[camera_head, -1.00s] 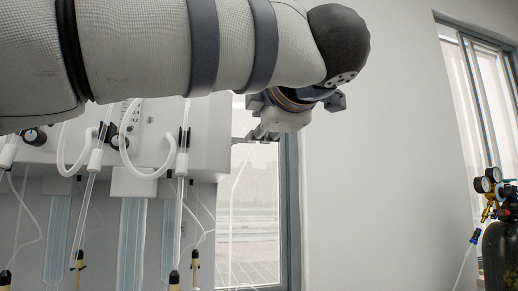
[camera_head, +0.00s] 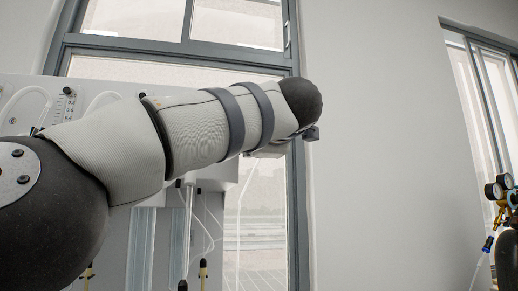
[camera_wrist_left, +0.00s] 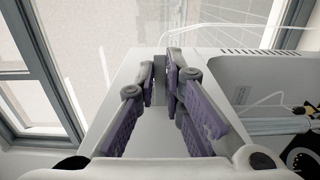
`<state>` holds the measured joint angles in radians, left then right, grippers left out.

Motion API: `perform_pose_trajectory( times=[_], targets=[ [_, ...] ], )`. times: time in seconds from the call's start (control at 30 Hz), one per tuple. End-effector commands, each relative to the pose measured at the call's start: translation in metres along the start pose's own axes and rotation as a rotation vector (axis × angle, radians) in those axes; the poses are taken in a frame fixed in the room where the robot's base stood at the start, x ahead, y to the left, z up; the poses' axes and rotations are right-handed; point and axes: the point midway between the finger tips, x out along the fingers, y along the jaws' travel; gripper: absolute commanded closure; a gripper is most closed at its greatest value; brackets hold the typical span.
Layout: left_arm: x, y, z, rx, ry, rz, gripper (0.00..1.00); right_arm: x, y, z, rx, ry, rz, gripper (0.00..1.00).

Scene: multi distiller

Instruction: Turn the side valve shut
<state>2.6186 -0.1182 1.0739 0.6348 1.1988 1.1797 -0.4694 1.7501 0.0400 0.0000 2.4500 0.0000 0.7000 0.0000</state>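My left gripper (camera_wrist_left: 160,80) reaches away from the wrist camera, its purple-padded fingers angled inward and their tips close together. A narrow grey part shows between the tips, but I cannot tell whether it is the side valve or part of the gripper. In the head view my left arm crosses from the lower left and hides most of the gripper. The side valve is not clearly seen in either view. The white distiller housing (camera_head: 28,88) is behind the arm in the head view. My right gripper is not in view.
A tall window (camera_head: 262,218) with grey frames stands behind the distiller. Glass and white tubes hang below the arm. A gas cylinder (camera_head: 506,250) with a gauge regulator (camera_head: 495,190) is at the far right. The wall between window and cylinder is bare.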

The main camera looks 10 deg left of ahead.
Motion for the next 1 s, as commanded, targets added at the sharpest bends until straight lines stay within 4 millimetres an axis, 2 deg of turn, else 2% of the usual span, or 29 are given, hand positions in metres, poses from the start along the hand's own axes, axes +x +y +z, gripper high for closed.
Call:
perform_pose_trajectory(
  times=[0.37, 1.0],
  targets=[
    [0.000, -0.002, 0.000, 0.055, -0.001, 0.001, 1.00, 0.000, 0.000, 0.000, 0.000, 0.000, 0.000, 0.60],
    [0.000, -0.016, -0.004, 0.491, -0.002, 0.000, 1.00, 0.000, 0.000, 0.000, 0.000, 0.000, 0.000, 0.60]
  ],
)
